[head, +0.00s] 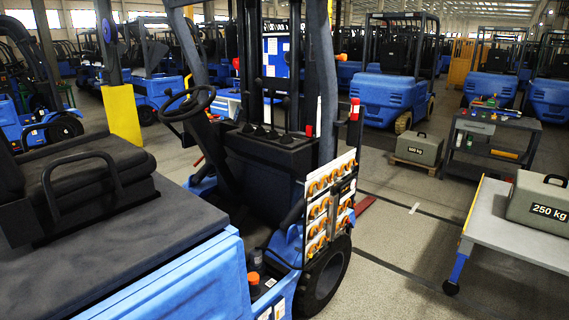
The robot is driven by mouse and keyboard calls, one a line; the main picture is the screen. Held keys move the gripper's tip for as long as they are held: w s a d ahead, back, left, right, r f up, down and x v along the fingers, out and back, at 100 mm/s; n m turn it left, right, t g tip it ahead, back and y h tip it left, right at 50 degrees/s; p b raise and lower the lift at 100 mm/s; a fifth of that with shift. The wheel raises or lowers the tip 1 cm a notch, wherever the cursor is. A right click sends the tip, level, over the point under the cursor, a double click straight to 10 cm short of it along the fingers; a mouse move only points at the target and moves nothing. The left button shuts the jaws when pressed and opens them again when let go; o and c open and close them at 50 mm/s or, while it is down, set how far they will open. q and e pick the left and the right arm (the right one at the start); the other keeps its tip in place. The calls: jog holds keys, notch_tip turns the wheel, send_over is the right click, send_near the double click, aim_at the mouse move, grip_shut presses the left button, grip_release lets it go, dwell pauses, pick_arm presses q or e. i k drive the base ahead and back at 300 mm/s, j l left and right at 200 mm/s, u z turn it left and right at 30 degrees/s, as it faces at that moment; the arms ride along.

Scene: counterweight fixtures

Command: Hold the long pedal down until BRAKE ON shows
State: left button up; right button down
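A blue forklift fills the left and middle of the head view, with its black steering wheel (187,104) above the footwell. The footwell is dark, and I cannot make out a long pedal in it. I see no BRAKE ON sign lit anywhere. Several black levers (268,130) stand on the black console (268,150) right of the wheel. Neither of my grippers is in view.
The forklift's seat (85,170) and blue body (180,280) take up the near left. A white panel with orange hooks (330,195) hangs by the front wheel (323,277). A bench (500,215) with a 250 kg weight (540,203) stands right.

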aim_at(244, 211)
jog(key=i+l+u, duration=0.15)
jog(key=i+u, duration=0.25)
jog(key=i+l+u, duration=0.2)
jog(key=u, duration=0.2)
jog(key=i+l+u, duration=0.2)
jog(key=u, duration=0.2)
jog(key=i+l+u, duration=0.15)
jog(key=l+u, duration=0.3)
jog(key=i+l+u, duration=0.15)
jog(key=l+u, duration=0.25)
jog(key=i+l+u, duration=0.1)
jog(key=l+u, duration=0.25)
jog(key=l, duration=0.3)
jog(key=i+l, duration=0.3)
jog(key=l, duration=0.2)
